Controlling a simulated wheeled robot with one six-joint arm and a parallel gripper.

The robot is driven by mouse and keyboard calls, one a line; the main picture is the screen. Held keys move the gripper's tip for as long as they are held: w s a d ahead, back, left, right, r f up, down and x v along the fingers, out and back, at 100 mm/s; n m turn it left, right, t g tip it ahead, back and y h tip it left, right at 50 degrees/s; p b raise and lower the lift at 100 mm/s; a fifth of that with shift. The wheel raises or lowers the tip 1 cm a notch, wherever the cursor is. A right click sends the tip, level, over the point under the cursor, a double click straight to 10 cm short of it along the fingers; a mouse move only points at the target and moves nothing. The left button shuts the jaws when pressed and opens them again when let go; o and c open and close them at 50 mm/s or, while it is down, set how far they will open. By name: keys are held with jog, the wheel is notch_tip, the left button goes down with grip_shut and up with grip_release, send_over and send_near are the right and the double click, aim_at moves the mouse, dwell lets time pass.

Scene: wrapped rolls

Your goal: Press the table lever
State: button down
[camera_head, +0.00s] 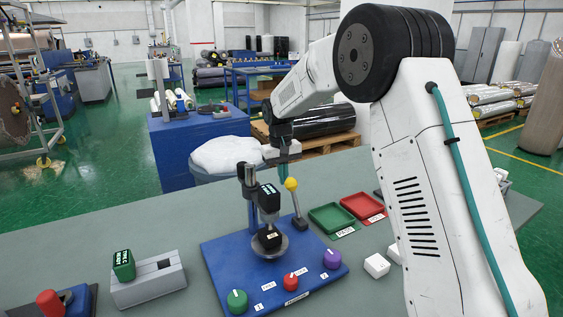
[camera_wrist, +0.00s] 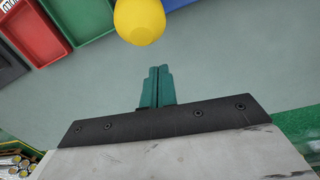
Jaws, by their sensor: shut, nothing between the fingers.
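The table lever has a yellow ball knob (camera_head: 291,184) on a short shaft that rises from the back right of the blue base plate (camera_head: 222,277). The knob also shows large at the top of the wrist view (camera_wrist: 140,20). My gripper (camera_wrist: 159,70) has its teal fingers pressed together with nothing between them. In the wrist view its tips are just below the knob in the picture, with a small gap. In the head view my gripper (camera_head: 283,172) points down just above and behind the knob, and its fingers are partly hidden.
Green (camera_head: 331,218) and red (camera_head: 362,206) trays lie to the right. A grey box with a green switch (camera_head: 124,265) stands left.

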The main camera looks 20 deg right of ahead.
aim_at(294, 198)
jog(key=s+r, duration=0.1)
jog(key=s, duration=0.2)
jog(key=shift+s+r, duration=0.1)
jog(key=shift+r, duration=0.3)
